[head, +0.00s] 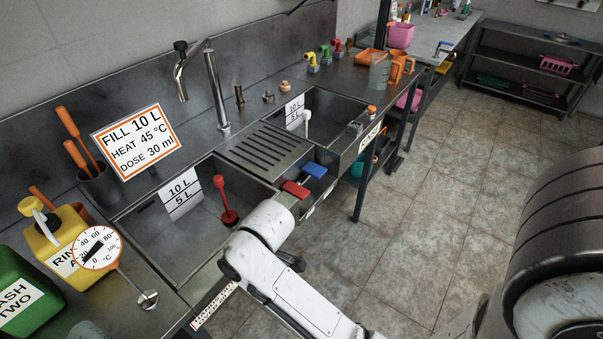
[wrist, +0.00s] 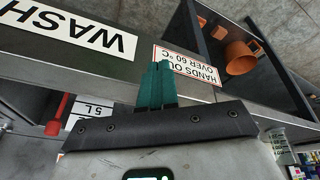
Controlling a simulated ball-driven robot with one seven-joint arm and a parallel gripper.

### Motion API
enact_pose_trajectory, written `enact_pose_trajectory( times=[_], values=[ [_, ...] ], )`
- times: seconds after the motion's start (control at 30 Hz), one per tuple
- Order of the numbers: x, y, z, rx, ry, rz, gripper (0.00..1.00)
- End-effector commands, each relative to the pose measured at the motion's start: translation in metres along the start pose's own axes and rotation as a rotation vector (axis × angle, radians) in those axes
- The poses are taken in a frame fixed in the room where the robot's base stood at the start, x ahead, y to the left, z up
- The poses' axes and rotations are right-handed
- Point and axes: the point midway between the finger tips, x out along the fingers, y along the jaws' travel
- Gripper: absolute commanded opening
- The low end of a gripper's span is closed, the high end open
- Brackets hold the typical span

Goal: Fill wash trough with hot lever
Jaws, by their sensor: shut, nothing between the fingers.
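The wash trough (head: 165,235) is the left metal basin in the head view, with 10 L and 5 L marks on its back wall. A red upright handle with a round base (head: 228,205) stands in it; no water shows there. The red lever (head: 296,189) and the blue lever (head: 315,170) sit at the front edge between the two basins. A metal tap (head: 215,90) rises behind the trough, with no stream visible. My gripper (wrist: 160,82) has teal fingers, shut and empty, by the trough's front rim in the wrist view. In the head view my arm hides it, close to the red lever.
A second basin (head: 318,118) with a white upright handle (head: 306,124) lies right of the ribbed drainboard (head: 267,148). A dial thermometer (head: 97,247), a yellow jug (head: 58,235) and a green jug (head: 28,295) stand left. The WASH label (wrist: 70,30) marks the front rim.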

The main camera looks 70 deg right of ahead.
Motion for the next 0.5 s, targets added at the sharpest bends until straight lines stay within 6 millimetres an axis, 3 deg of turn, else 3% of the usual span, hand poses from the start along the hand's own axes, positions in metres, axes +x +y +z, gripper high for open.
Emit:
enact_pose_trajectory(
  times=[0.03,0.1,0.17,0.37,0.5],
  values=[
    [-0.018,0.014,-0.017,-0.028,0.017,0.012,0.00],
    [-0.023,0.029,-0.029,-0.078,0.029,0.021,0.00],
    [-0.014,0.044,-0.029,-0.134,0.012,0.012,0.00],
    [-0.017,0.105,-0.032,-0.339,-0.041,-0.010,0.00],
    [-0.031,0.170,-0.019,-0.524,-0.101,-0.040,0.00]
  ],
)
